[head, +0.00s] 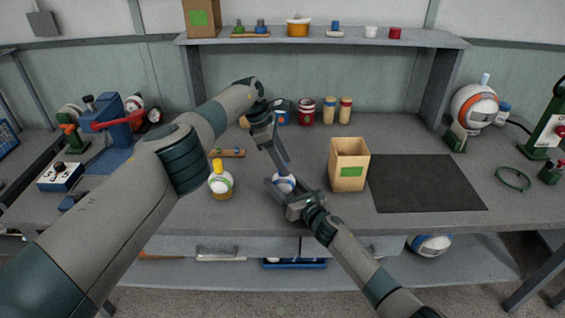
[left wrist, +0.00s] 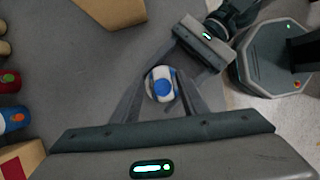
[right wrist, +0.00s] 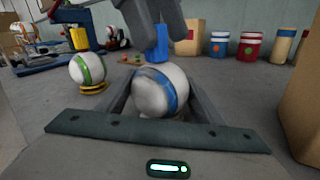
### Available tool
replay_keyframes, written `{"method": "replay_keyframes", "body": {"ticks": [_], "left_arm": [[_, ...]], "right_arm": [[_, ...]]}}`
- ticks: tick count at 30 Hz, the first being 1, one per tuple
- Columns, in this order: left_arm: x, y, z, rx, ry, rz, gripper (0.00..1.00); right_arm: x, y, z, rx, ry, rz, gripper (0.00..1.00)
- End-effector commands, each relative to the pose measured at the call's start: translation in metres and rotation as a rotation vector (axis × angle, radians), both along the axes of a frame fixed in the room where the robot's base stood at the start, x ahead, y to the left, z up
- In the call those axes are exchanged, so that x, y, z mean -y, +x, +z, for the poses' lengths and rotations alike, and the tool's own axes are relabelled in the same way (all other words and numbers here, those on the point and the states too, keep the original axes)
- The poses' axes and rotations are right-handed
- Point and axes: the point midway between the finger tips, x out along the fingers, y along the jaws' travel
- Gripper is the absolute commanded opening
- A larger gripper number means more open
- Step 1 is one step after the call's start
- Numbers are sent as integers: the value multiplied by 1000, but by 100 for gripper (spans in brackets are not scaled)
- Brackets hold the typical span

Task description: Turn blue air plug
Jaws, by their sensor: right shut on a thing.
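My left gripper (head: 277,158) is open, pointing down above the ball. In the right wrist view its dark fingers are near the plug, with the plug just below and between them. In the left wrist view the round blue plug top (left wrist: 162,88) shows between the spread fingers. The head view mostly hides the plug.
A ball with a green stripe and yellow plug (head: 220,182) stands to the left. A cardboard box (head: 348,168) stands close right, beside a dark mat (head: 424,184). Several cans (head: 305,110) line the back. A blue press (head: 115,140) is at the left.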

Motion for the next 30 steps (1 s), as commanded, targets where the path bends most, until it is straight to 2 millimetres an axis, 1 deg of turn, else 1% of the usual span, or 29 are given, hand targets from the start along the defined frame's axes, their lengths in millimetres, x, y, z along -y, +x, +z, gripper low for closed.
{"method": "replay_keyframes", "body": {"ticks": [1,9,17,21,30], "left_arm": [[0,0,-2,-2,1,0,40],[-2,-1,-3,-4,3,2,40],[-7,0,8,-2,3,0,40],[-12,-1,19,-2,4,0,40],[-34,1,73,-1,3,2,40]], "right_arm": [[1,-1,-4,-4,-2,-1,38],[0,0,0,0,0,1,38],[-1,1,2,4,2,1,38],[-1,1,3,5,3,2,38],[-1,1,4,6,4,3,38]]}}
